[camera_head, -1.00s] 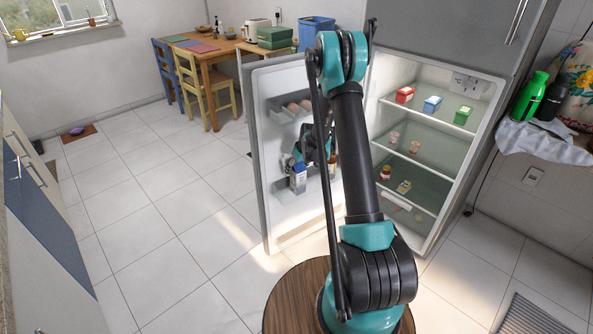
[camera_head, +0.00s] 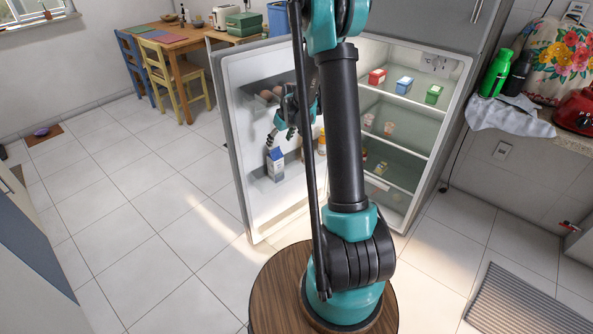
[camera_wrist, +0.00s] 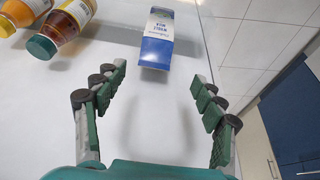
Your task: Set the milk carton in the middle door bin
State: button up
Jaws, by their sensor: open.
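The milk carton (camera_head: 275,164) is blue and white and stands upright in the middle bin (camera_head: 268,180) of the open fridge door. In the wrist view the carton (camera_wrist: 158,40) shows ahead of the fingertips, apart from them. My gripper (camera_head: 281,135) is just above and in front of the carton in the head view. In the wrist view my gripper (camera_wrist: 160,80) has its fingers spread wide, with nothing between them. The bin's front edge is hard to make out in the wrist view.
Bottles (camera_wrist: 62,28) stand beside the carton in the door. Eggs (camera_head: 271,94) sit in the upper door bin. Small cartons (camera_head: 403,85) and cups stand on the fridge shelves to the right.

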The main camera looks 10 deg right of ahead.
jog(key=s+d+r+m+h, duration=0.1)
jog(key=s+r+m, duration=0.1)
jog(key=s, duration=1.5)
jog(key=s+d+r+m, duration=0.1)
jog(key=s+r, duration=0.3)
jog(key=s, duration=1.4)
jog(key=shift+s+m+h, duration=0.35)
jog(key=shift+m+h, duration=0.05)
jog(key=shift+m, duration=0.5)
